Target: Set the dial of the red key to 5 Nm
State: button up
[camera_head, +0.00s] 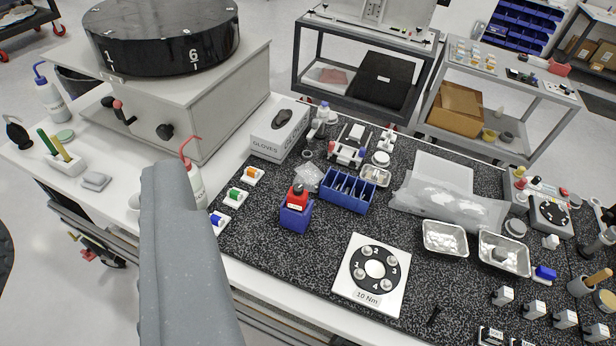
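The red key (297,196) appears as a small red piece with a black top and a white label. It stands upright in a blue block (295,217) on the speckled dark worktop. Its dial setting is too small to read. My gripper is not in view; only a grey link of my arm shows at the lower left, apart from the key.
A white plate (346,303) with a black numbered ring, marked "10 Nm", lies in front. A blue divided bin (348,205) stands right of the key. A glove box (279,140), metal trays (445,251) and a bagged item (446,207) stand around. Bare worktop (262,255) lies left of the plate.

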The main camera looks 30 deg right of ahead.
aim_at(298, 190)
jog(key=i, duration=0.9)
jog(key=u, duration=0.05)
